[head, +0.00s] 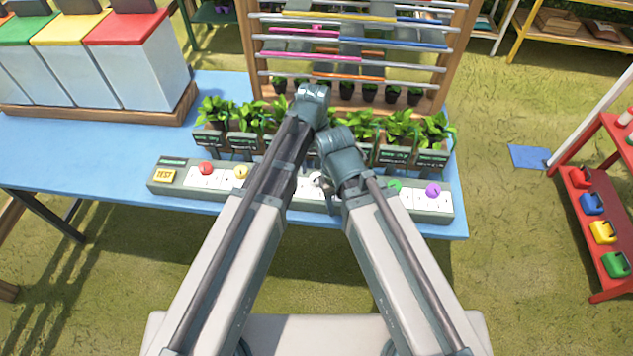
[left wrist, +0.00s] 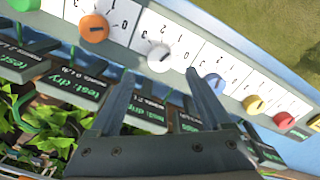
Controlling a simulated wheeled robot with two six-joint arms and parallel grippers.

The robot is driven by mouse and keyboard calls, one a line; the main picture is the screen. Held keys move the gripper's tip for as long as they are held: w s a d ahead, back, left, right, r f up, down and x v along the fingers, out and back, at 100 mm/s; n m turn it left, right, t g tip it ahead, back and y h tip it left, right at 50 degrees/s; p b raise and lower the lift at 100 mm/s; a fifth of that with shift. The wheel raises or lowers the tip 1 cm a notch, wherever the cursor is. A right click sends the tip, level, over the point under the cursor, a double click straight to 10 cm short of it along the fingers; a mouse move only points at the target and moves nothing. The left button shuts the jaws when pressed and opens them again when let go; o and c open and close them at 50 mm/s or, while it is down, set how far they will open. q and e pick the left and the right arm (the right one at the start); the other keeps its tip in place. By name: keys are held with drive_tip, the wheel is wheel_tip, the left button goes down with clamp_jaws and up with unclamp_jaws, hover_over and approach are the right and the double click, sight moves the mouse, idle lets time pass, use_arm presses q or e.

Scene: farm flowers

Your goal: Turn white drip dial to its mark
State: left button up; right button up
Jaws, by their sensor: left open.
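The white drip dial (left wrist: 159,57) is a round knob on a pale numbered plate of the dial strip (head: 165,187). In the left wrist view it lies just beyond and between my left gripper's two fingertips (left wrist: 160,75). The fingers are apart, with nothing held. A short dark line shows on the knob's face; its exact setting against the printed numbers is too small to tell. The orange dial (left wrist: 93,28) and the blue dial (left wrist: 215,86) flank it. In the head view my arms cover the strip's middle. My right gripper's fingers cannot be made out.
Several potted plants (head: 400,127) with dark labels stand right behind the strip on the blue table (head: 90,150). A slatted rack (head: 350,60) rises behind them. Red (head: 205,168), yellow (head: 240,171) and purple (head: 433,190) dials show on the strip. Lidded bins (head: 140,65) stand at left.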

sight(316, 178)
use_arm(q)
wheel_tip(316, 178, down, 7)
drive_tip(key=b, duration=0.5)
drive_tip(key=shift+d+r+b, duration=0.1)
drive_tip(key=shift+b, duration=0.3)
drive_tip(key=shift+c, duration=0.2)
clamp_jaws()
drive_tip(key=m, duration=0.4)
drive_tip(key=shift+m, duration=1.9)
